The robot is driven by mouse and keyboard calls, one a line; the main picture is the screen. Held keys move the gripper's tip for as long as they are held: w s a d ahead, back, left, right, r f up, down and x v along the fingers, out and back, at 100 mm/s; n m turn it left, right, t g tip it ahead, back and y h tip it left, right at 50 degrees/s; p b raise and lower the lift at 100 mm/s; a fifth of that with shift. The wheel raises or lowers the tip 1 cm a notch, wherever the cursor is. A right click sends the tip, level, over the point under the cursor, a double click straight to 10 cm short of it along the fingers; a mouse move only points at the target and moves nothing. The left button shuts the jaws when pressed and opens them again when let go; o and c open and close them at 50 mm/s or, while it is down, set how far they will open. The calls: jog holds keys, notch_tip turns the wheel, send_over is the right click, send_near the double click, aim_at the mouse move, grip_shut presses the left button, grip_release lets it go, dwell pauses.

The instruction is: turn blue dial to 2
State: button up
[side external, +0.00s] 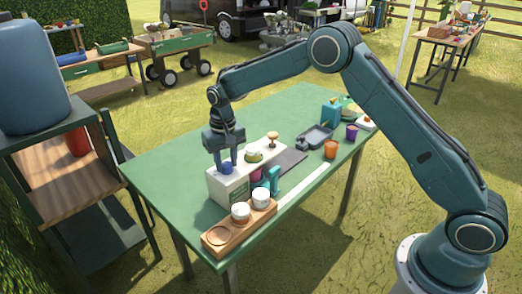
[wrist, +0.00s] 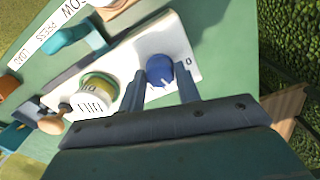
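The blue dial (wrist: 159,69) sits on top of a white box (side external: 213,185) near one end, with a "0" printed beside it. The dial also shows in the side view (side external: 227,168). A pale pointer line marks the dial; which number it points at is unclear. My gripper (wrist: 161,84) is pointed down over the dial, with one finger on each side of it. It also shows in the side view (side external: 226,164). The fingers are apart, and I see no clear contact with the dial.
The white box also carries a green-and-white round knob (wrist: 97,88) and a wooden-topped lever (side external: 272,136). A teal tap-like part (side external: 274,181) stands in front. A wooden tray (side external: 222,240) with two white-topped jars (side external: 261,197) is at the table's near edge. The green table (side external: 165,160) is clear at left.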

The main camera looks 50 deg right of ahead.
aim_at(226, 163)
jog(key=o, duration=0.4)
jog(key=shift+r, duration=0.15)
jog(key=shift+r, duration=6.85)
